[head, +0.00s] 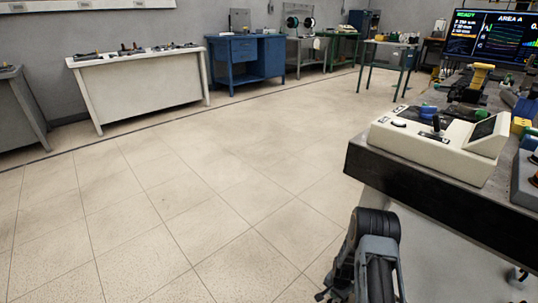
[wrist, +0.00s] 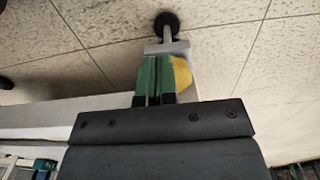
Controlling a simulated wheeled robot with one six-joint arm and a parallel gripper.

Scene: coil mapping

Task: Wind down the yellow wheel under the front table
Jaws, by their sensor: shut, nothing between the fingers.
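In the wrist view my gripper (wrist: 155,62) shows as two green fingers pressed together, shut and empty. A yellow rounded part (wrist: 183,77), which looks like the yellow wheel, shows right beside and partly behind the right finger. The rest of it is hidden by the fingers. I cannot tell whether the fingers touch it. Past the fingertips are a pale metal stem and a round black foot (wrist: 166,21) near the tiled floor. In the head view the front table (head: 358,162) stands at the right; the wheel and my gripper are not visible there.
On the front table are a cream control box (head: 405,141) with a joystick, and several tools. A white table (head: 140,90) and a blue workbench (head: 233,60) stand along the far wall. The tiled floor to the left is clear.

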